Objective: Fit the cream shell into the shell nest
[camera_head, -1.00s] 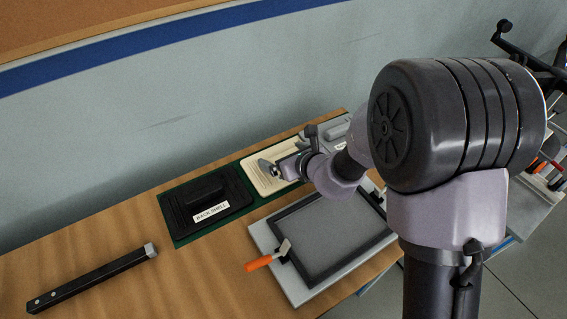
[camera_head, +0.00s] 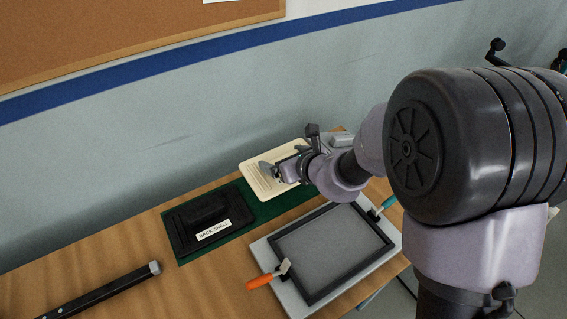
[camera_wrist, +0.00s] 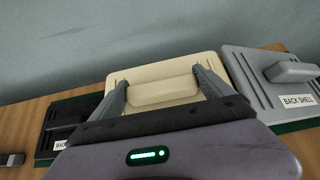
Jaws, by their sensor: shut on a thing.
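The cream shell (camera_head: 262,172) is a flat cream panel with grooves and a raised grip. It is above the green mat (camera_head: 265,209) by the wall. My gripper (camera_head: 277,170) is shut on its grip; in the wrist view the two fingers (camera_wrist: 161,88) stand at either end of the cream shell's grip (camera_wrist: 165,92). The shell nest may be the black-framed grey panel (camera_head: 333,250) in front of the mat, but I cannot tell for sure.
A black back shell (camera_head: 207,221) lies on the mat to the left. A grey back shell (camera_wrist: 275,80) is at the right. An orange-handled tool (camera_head: 264,280) and a teal-handled one (camera_head: 385,205) touch the framed panel. A black bar (camera_head: 100,293) lies on the wooden table (camera_head: 190,290).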

